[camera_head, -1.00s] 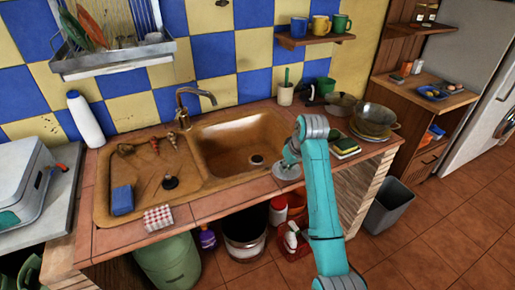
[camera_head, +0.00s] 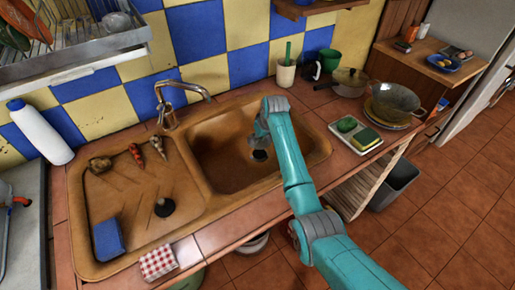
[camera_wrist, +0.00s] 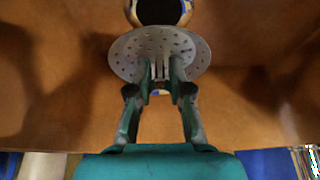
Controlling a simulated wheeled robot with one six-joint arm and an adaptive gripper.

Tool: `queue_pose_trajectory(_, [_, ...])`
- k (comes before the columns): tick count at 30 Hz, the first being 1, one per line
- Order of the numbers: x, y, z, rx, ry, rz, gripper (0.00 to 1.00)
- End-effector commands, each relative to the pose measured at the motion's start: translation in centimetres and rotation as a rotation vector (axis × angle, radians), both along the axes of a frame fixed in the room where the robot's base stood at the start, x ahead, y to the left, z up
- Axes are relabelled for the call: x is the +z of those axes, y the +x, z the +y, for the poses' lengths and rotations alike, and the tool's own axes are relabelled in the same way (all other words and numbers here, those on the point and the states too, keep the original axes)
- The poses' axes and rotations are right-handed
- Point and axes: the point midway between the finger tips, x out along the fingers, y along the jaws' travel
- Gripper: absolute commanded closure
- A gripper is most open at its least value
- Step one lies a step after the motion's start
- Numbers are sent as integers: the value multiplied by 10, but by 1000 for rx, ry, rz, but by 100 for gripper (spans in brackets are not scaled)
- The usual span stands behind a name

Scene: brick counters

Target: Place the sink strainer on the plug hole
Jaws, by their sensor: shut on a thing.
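The sink strainer (camera_wrist: 135,55) is a round, grey, perforated disc. My gripper (camera_wrist: 160,72) is shut on it and holds it over the sink basin (camera_head: 215,165). In the head view my gripper (camera_head: 258,140) reaches down into the basin near the plug hole (camera_head: 259,156), and the strainer is hard to make out there. In the wrist view the dark, round plug hole (camera_wrist: 160,10) shows at the top edge, just beyond the strainer's far rim. The strainer overlaps the near edge of the hole in the picture. The gap between them cannot be told.
The tap (camera_head: 165,100) stands behind the basin. The drainboard at left holds a blue sponge (camera_head: 108,239), a black stopper (camera_head: 164,207) and several small items.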

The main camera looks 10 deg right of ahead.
Motion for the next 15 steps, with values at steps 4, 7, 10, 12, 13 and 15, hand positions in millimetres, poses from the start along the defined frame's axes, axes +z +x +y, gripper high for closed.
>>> queue_pose_trajectory(4, [-22,0,0,1,0,1,100])
queue_pose_trajectory(7, [-29,1,0,1,0,-1,100])
queue_pose_trajectory(10, [-35,0,0,1,0,0,100])
queue_pose_trajectory(12, [-42,0,0,0,0,0,100])
queue_pose_trajectory(13, [-46,0,0,0,1,1,100])
queue_pose_trajectory(15, [-56,0,0,0,1,1,100])
